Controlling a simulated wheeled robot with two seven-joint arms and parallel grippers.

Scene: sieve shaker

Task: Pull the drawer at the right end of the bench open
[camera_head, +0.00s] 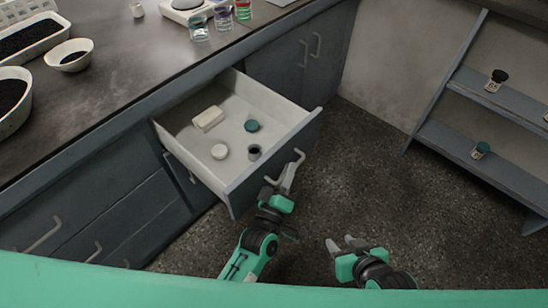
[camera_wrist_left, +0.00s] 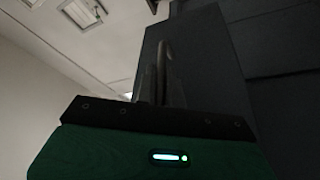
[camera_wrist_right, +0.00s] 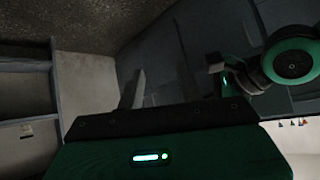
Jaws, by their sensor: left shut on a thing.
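The drawer (camera_head: 268,163) at the right end of the bench stands pulled out, with its inside in plain view. My left gripper (camera_head: 287,178) is at the drawer's front, shut on its curved handle (camera_head: 299,157). The handle also shows between the fingers in the left wrist view (camera_wrist_left: 165,52), against the dark drawer front (camera_wrist_left: 205,60). My right gripper (camera_head: 343,244) is to the right of the drawer, over the floor, apart from it. Its fingers are spread and hold nothing that I can see.
In the drawer lie a white block (camera_head: 208,118), a teal lid (camera_head: 252,126), a white disc (camera_head: 219,151) and a dark-topped jar (camera_head: 254,151). Jars and bowls stand on the bench top (camera_head: 130,70). A shelf unit (camera_head: 480,165) stands at the right; the floor (camera_head: 360,150) between is clear.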

